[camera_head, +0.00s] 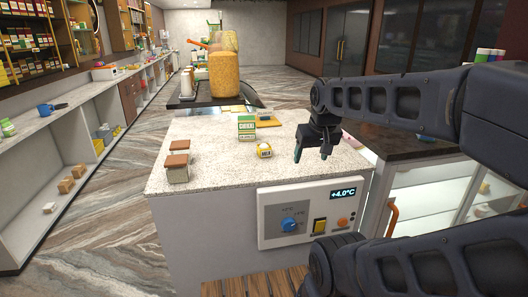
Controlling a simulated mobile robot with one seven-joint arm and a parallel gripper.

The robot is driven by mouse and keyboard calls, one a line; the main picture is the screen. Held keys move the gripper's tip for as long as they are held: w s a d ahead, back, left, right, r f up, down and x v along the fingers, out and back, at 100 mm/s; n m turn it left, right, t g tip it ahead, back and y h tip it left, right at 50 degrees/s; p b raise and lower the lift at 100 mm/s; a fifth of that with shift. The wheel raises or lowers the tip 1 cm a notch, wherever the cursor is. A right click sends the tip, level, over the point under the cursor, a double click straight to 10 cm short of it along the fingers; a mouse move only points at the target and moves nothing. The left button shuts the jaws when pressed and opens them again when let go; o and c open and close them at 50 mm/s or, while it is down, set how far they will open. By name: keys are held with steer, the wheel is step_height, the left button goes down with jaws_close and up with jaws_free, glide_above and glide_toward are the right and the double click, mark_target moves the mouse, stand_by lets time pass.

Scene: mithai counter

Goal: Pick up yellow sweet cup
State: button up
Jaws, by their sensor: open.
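A small yellow cup with a white label and pale top (264,150) stands upright on the speckled light counter (215,165), in the middle of its top. I take it for the yellow sweet cup. My gripper (312,154) is open and empty above the counter, to the right of the cup and apart from it. Its fingers point down. The cup is in plain view, with nothing in front of it.
A green and white box (246,127) stands just behind the cup. Brown-topped blocks (177,166) sit at the counter's left. A tall jar of yellow-orange contents (223,74) stands at the back. A control panel (312,215) is on the counter's front face. The front counter edge is clear.

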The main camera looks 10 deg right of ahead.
steer(key=m+g+h, duration=0.4)
steer(key=m, duration=1.3)
glide_toward(264, 146)
steer(key=w, duration=0.1)
steer(key=shift+h, duration=0.3)
steer(key=x, duration=0.5)
steer(key=shift+w+f, duration=0.25)
steer(key=shift+x, duration=2.75)
steer(key=shift+s+a, duration=0.2)
steer(key=shift+c, duration=0.5)
steer(key=c, duration=1)
